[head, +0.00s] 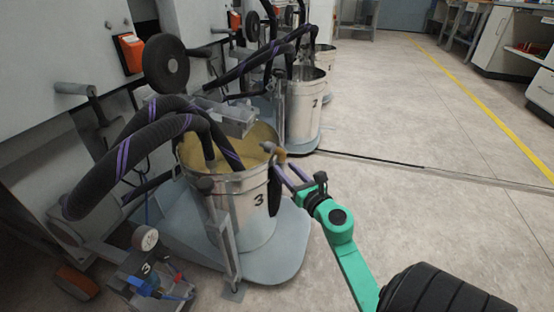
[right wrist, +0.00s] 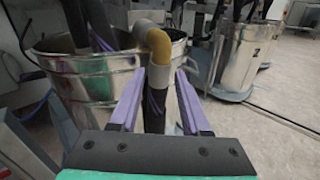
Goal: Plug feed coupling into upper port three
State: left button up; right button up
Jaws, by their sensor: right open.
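A brass-coloured elbow coupling (head: 272,150) on a black hose hangs at the right rim of the metal bucket marked 3 (head: 244,215). The coupling shows larger in the right wrist view (right wrist: 157,42), with its grey end pointing left over the bucket. My right gripper (head: 285,172) is open beside the bucket. In the right wrist view its purple fingers (right wrist: 156,95) stand on either side of the hose (right wrist: 154,110) below the elbow, with gaps on both sides. Upper port three cannot be made out. My left gripper is out of view.
The bucket holds yellowish liquid (head: 262,138) and stands on a grey platform (head: 290,250). Thick black hoses (head: 135,155) arch into it from the left. A gauge (head: 146,238) stands at lower left. Bucket 2 (head: 303,110) is behind.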

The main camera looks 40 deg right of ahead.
jog(key=shift+w+d, duration=0.15)
jog(key=shift+w, duration=0.75)
grip_shut()
